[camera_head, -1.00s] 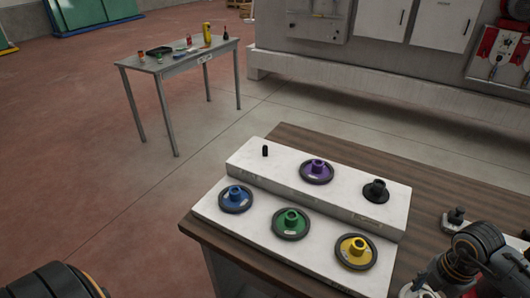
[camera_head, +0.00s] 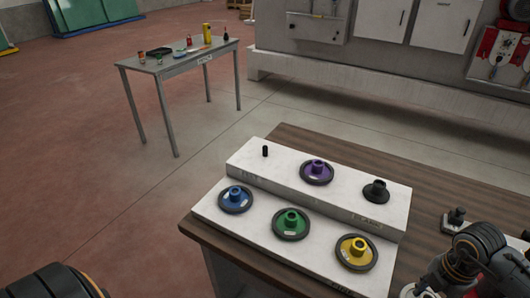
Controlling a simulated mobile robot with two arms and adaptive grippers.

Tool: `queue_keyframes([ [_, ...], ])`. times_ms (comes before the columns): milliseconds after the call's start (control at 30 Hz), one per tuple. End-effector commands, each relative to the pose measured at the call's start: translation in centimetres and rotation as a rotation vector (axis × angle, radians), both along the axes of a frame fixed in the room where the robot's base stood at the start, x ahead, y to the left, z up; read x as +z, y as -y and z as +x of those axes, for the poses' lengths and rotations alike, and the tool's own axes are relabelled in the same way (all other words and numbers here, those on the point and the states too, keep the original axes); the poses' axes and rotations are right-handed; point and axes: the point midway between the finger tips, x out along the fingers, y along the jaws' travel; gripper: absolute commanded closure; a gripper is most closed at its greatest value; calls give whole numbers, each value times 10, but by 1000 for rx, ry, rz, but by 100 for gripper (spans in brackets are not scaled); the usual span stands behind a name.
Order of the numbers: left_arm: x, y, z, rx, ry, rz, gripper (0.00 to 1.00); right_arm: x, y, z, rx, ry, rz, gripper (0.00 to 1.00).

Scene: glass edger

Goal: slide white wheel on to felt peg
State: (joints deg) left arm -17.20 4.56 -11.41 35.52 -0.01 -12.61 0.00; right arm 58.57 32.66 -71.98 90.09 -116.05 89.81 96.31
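A white two-step rack (camera_head: 225,168) stands on the brown table. A bare black peg (camera_head: 265,151) stands at the left end of its upper step. The label below that peg is too small to read surely. No white wheel shows clearly. Pale parts (camera_head: 415,288) show at the bottom edge by my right arm, but I cannot tell whether they are a wheel or part of the gripper. My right arm comes in at the lower right, and its fingertips are not clearly visible. Only a dark part of my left arm shows at the lower left; its gripper is out of view.
A purple wheel (camera_head: 317,172) and a black hub-like piece (camera_head: 376,191) share the upper step. Blue (camera_head: 235,199), green (camera_head: 291,223) and yellow (camera_head: 356,252) wheels fill the lower step. A small black fixture (camera_head: 455,219) stands at right. A grey table (camera_head: 180,65) stands behind.

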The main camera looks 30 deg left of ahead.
Motion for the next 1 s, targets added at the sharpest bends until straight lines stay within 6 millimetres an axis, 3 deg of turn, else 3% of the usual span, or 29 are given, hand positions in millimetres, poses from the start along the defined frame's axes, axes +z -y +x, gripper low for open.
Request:
queue_keyframes([
  [267, 7, 0, 0, 0, 0, 0, 36, 10, 0, 0, 0, 1, 0, 100],
  [1000, 42, 1, 0, -1, 1, -1, 36, 69, 0, 1, 0, 1, 1, 100],
])
